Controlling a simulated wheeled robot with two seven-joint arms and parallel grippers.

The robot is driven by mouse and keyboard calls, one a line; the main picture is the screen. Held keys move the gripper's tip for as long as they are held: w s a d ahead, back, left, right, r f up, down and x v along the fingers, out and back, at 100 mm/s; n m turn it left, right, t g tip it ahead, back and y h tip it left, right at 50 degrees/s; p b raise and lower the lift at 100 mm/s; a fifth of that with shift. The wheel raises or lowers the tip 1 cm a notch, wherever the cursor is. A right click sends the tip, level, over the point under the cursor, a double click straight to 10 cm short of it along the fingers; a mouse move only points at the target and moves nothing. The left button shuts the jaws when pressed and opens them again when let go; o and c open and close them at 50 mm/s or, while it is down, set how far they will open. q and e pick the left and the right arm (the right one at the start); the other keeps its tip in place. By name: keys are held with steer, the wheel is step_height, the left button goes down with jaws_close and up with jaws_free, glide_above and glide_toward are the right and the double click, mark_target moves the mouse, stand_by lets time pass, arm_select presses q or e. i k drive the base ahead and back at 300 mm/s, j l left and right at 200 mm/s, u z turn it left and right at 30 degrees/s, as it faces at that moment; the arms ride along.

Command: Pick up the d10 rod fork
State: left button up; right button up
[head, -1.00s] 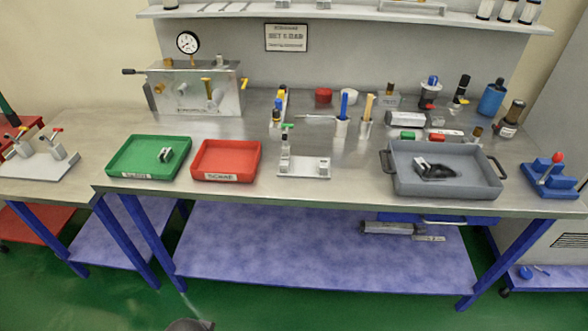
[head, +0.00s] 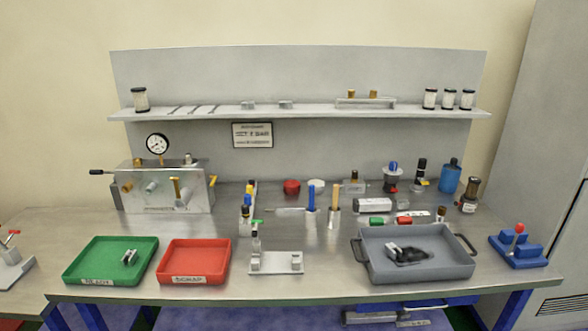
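I cannot tell for certain which part is the d10 rod fork. A small metal part with a dark gap (head: 129,257) lies in the green tray (head: 82,270) at the left. A light metal part (head: 393,248) lies beside or on a dark piece (head: 412,256) in the grey tray (head: 440,272) at the right. Two small grey blocks, one at the left (head: 247,105) and one at the right (head: 285,104), sit on the upper shelf. Sizes and markings are too small to read. Neither of my grippers is in view.
A red tray (head: 170,270) labelled scrap stands right of the green one. A grey fixture plate (head: 276,263) with a green-handled clamp is mid-bench. A metal gauge box (head: 150,190), several bottles and cups stand behind. A blue stand (head: 517,252) is at the right. Bare bench shows at the front.

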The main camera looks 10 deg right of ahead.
mark_target(391, 248)
steer(key=i+j+z, duration=0.15)
steer(key=z, duration=0.25)
steer(key=i+j+z, duration=0.1)
steer(key=j+z, duration=0.35)
